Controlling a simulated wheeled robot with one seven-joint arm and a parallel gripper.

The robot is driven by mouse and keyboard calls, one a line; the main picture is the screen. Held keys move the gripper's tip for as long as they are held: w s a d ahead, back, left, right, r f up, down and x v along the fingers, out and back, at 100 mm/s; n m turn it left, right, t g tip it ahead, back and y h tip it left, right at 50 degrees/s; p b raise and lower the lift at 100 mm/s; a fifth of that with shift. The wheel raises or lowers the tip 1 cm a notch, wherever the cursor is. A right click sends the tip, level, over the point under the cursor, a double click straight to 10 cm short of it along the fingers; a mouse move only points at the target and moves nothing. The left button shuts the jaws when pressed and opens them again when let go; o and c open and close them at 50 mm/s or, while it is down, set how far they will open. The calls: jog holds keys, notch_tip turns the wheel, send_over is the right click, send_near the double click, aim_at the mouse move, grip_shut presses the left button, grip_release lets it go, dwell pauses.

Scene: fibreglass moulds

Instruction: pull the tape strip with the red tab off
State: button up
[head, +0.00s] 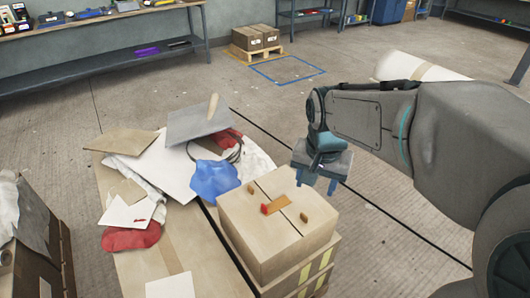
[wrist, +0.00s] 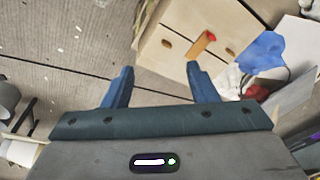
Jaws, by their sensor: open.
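In the wrist view the strip (wrist: 197,47) and red tab (wrist: 211,36) show near the top, on the mould (wrist: 165,22). My gripper (head: 318,184) is open and empty, to the right of the mould and apart from the strip. Its two blue fingers also show in the wrist view (wrist: 160,70). Nothing hides the strip.
Two small brown oval pieces (head: 304,217) (head: 251,188) flank the strip on the mould top. A blue cloth (head: 213,179), red cloths, boards and white sheets clutter the table (head: 205,262) on the left. Open floor (head: 400,210) lies to the right.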

jog(key=w+a+f+m+g+b, duration=0.1)
jog(key=w+a+f+m+b, duration=0.25)
jog(key=w+a+f, duration=0.45)
jog(key=m+b, duration=0.2)
jog(key=m, duration=0.2)
send_near(263, 207)
jog(key=shift+n+g, duration=0.25)
jog(key=shift+g, duration=0.15)
jog(key=f, duration=0.6)
jog(key=f+b, duration=0.1)
jog(key=f, duration=0.2)
jog(key=shift+w+d+f, duration=0.15)
jog(key=shift+w+f, duration=0.1)
jog(key=shift+w, duration=0.15)
jog(key=c, duration=1)
